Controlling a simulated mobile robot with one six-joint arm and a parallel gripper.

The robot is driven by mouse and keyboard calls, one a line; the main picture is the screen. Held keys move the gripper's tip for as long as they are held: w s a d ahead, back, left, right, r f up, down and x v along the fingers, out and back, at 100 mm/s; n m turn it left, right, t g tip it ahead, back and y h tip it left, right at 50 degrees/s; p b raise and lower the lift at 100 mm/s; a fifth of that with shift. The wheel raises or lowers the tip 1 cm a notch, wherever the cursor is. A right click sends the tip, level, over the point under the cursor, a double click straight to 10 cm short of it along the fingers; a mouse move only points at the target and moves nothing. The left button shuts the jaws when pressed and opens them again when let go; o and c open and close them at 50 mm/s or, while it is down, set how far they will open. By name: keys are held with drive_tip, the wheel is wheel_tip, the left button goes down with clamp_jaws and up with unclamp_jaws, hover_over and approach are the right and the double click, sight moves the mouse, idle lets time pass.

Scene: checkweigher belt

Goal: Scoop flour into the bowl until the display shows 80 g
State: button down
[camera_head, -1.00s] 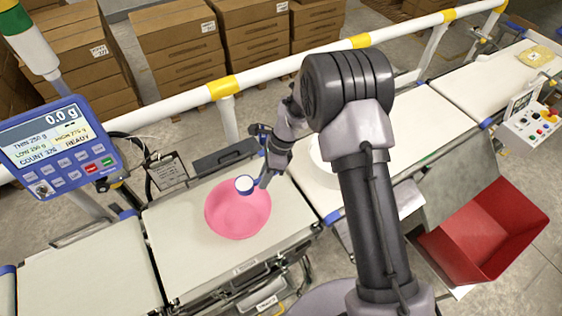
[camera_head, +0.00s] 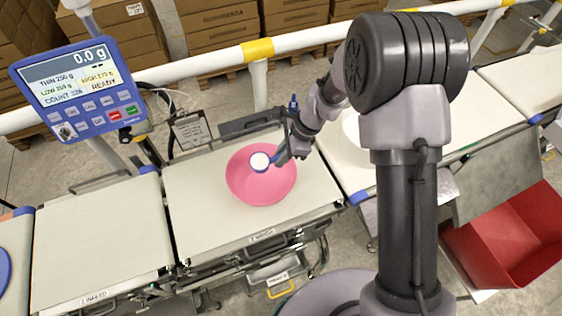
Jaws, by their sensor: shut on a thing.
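The pink bowl (camera_head: 252,190) stands on the belt section (camera_head: 200,215) in the middle. My gripper (camera_head: 284,155) is shut on a blue scoop (camera_head: 275,158) with white flour in its cup. The display (camera_head: 82,85) at the left reads 0.0 g. A white round container (camera_head: 352,128) on the belt to the right is mostly hidden behind my arm, so its contents are hard to see.
A white guard rail (camera_head: 195,65) with yellow bands runs behind the belt. A red bin (camera_head: 515,235) stands at the lower right. Another belt section (camera_head: 95,245) to the left is bare, with a blue round thing (camera_head: 5,268) at the far left edge.

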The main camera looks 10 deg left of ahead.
drive_tip(key=shift+s+d+f+n+t+y+b, duration=0.15)
drive_tip(key=shift+t+b, duration=0.3)
drive_tip(key=shift+b, duration=1.5)
drive_tip(key=shift+s+a+f+n+t+y+b, duration=0.15)
drive_tip(key=shift+t+b, duration=0.25)
drive_tip(key=shift+b, duration=1.5)
drive_tip(key=shift+d+f+t+y+b, duration=0.15)
drive_tip(key=shift+t+b, duration=0.3)
drive_tip(key=shift+b, duration=1.5)
drive_tip(key=t+b, duration=0.1)
drive_tip(key=b, duration=0.6)
drive_tip(key=t+y+b, duration=0.1)
drive_tip(key=t+b, duration=0.1)
drive_tip(key=b, duration=0.5)
drive_tip(key=shift+s+f+n+y, duration=0.1)
drive_tip(key=shift+s+n+y, duration=0.15)
drive_tip(key=shift+n, duration=0.15)
drive_tip(key=t+y, duration=0.1)
drive_tip(key=t, duration=0.1)
drive_tip(key=n+t+y, duration=0.1)
drive_tip(key=t, duration=0.1)
drive_tip(key=shift+s+d+f+n+t+y, duration=0.1)
drive_tip(key=shift+s+d+n+t+y, duration=0.1)
drive_tip(key=shift+n+t+y, duration=0.15)
drive_tip(key=shift+a, duration=0.1)
